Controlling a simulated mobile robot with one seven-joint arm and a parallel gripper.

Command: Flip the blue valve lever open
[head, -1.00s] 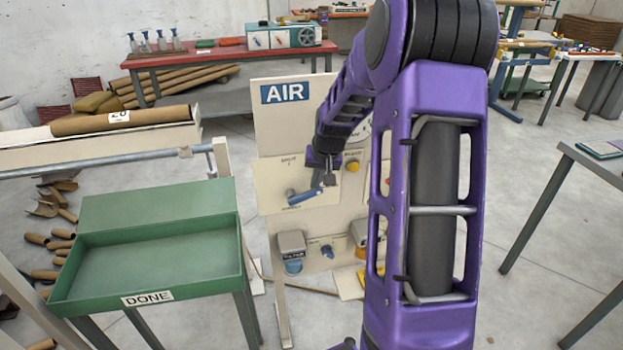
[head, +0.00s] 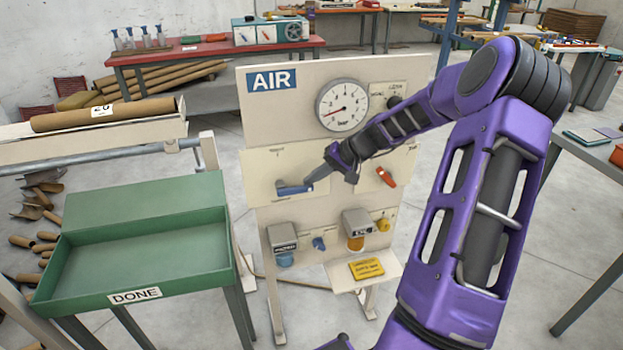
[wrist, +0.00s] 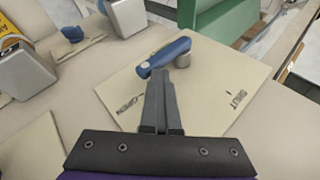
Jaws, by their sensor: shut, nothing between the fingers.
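The blue valve lever (head: 294,189) is on a cream plate (head: 262,170) on the left of the AIR panel, lying roughly level. In the wrist view the lever (wrist: 165,51) runs from beside a grey round post (wrist: 183,60) toward the left. The plate there carries the words OPEN and SHUT on its near side. My gripper (head: 309,181) is shut and empty, its fingertips at the lever's right part in the head view. In the wrist view my fingertips (wrist: 157,74) are right by the lever's near side; I cannot tell whether they touch it.
A pressure gauge (head: 342,106) and an orange-red lever (head: 386,176) are on the same panel. Below are regulators, a small blue knob (head: 319,243) and a yellow knob (head: 384,225). A green DONE tray (head: 150,254) stands at left. A yellow card (head: 366,268) lies on a low shelf.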

